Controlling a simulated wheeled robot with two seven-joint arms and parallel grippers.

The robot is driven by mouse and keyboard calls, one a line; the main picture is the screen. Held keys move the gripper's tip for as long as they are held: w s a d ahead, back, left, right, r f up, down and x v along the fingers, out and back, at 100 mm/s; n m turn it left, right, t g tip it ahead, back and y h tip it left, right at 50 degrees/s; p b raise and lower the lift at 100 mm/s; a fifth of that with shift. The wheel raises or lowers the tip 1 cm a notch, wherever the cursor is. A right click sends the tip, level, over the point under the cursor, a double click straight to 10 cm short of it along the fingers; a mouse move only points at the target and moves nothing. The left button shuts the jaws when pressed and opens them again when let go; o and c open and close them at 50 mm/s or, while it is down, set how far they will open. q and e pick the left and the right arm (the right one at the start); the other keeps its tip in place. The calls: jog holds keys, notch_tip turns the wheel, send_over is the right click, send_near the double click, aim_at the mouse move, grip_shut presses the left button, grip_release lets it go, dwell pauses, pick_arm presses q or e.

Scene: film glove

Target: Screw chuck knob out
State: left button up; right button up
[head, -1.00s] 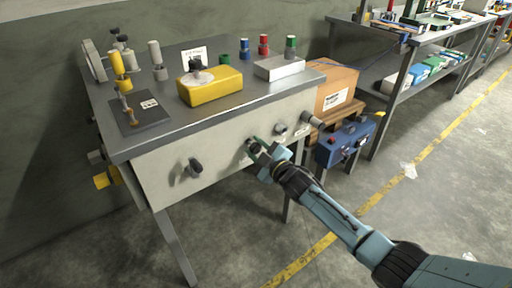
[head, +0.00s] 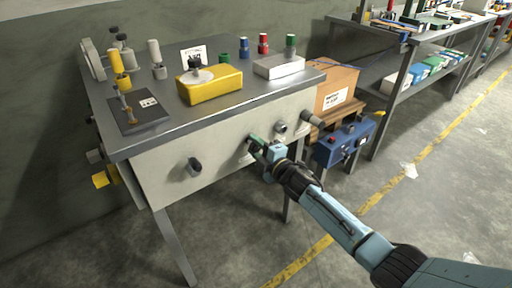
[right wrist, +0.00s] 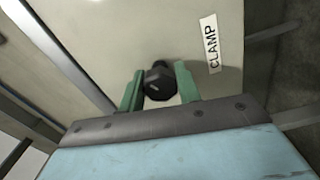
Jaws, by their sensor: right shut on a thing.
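A black faceted knob (right wrist: 158,80) stands out from the pale front panel (head: 225,163) of the workbench. In the right wrist view it sits between the two green fingers of my right gripper (right wrist: 159,91), which is shut on it. A white label reading CLAMP (right wrist: 208,44) is on the panel beside this knob. No label reading chuck is legible. In the head view my right gripper (head: 258,146) is at the front panel, and its fingers mostly hide the knob. My left gripper is not in view.
Another dark knob (head: 194,167) sticks out farther left on the panel, and a metal knob (head: 281,127) sits to the right. The benchtop holds a yellow block (head: 212,88) and several coloured pieces. A blue box (head: 345,143) stands right of the bench.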

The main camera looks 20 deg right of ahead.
aim_at(258, 148)
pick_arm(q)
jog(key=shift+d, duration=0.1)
pick_arm(e)
jog(key=shift+w+r, duration=0.1)
jog(key=shift+r, duration=0.2)
jog(key=o, duration=0.9)
jog(key=shift+w+a+f, duration=0.1)
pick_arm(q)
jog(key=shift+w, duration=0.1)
pick_arm(e)
jog(key=shift+o, duration=0.3)
jog(key=shift+f, duration=0.1)
jog(key=shift+s+d, duration=0.2)
jog(key=shift+s, duration=0.2)
jog(key=p+v, duration=0.1)
jog(key=v, duration=0.3)
jog(key=shift+p, duration=0.4)
pick_arm(q)
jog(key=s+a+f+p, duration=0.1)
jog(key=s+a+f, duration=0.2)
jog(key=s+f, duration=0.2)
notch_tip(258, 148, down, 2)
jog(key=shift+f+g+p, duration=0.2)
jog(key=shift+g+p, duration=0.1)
jog(key=shift+p, duration=0.05)
pick_arm(e)
jog(key=v, duration=0.8)
jog(key=shift+s, duration=0.35)
